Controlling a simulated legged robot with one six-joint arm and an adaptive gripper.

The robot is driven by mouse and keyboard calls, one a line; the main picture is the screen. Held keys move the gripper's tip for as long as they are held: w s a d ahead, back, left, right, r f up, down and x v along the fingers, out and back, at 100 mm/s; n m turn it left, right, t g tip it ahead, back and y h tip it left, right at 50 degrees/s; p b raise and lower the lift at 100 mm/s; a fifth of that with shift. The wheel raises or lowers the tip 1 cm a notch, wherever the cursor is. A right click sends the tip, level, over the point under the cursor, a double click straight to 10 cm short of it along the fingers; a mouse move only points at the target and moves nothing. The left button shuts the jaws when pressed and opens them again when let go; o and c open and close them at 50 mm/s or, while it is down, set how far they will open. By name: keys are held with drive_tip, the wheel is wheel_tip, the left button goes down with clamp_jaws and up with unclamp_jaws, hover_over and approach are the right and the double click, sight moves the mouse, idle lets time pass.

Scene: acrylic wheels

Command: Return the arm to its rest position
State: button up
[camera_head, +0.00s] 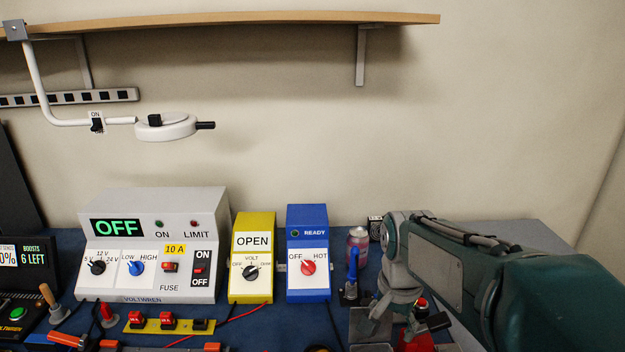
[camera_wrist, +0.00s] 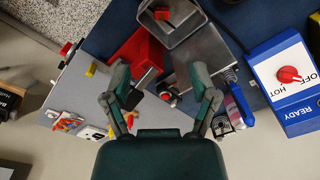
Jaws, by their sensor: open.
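My teal arm (camera_head: 520,290) reaches in from the right side of the head view, over the right part of the blue bench. In the wrist view my gripper (camera_wrist: 160,82) has its two fingers spread wide apart, with nothing held between them.
The grey power box (camera_head: 150,245), yellow tester (camera_head: 252,257) and blue box (camera_head: 308,252) stand along the wall, left of my arm. A can (camera_head: 357,245) stands near my wrist. A wooden shelf (camera_head: 230,18) and a white lamp arm (camera_head: 75,122) hang above.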

drive_tip(key=s+r+n+t, duration=0.2)
drive_tip(key=s+n, duration=0.2)
drive_tip(key=s, duration=0.2)
drive_tip(key=s+r+n+t, duration=0.1)
drive_tip(key=s+n+t, duration=0.2)
drive_tip(key=s, duration=0.4)
drive_tip(key=shift+r+n, duration=0.35)
drive_tip(key=shift+n, duration=0.15)
idle(0.4)
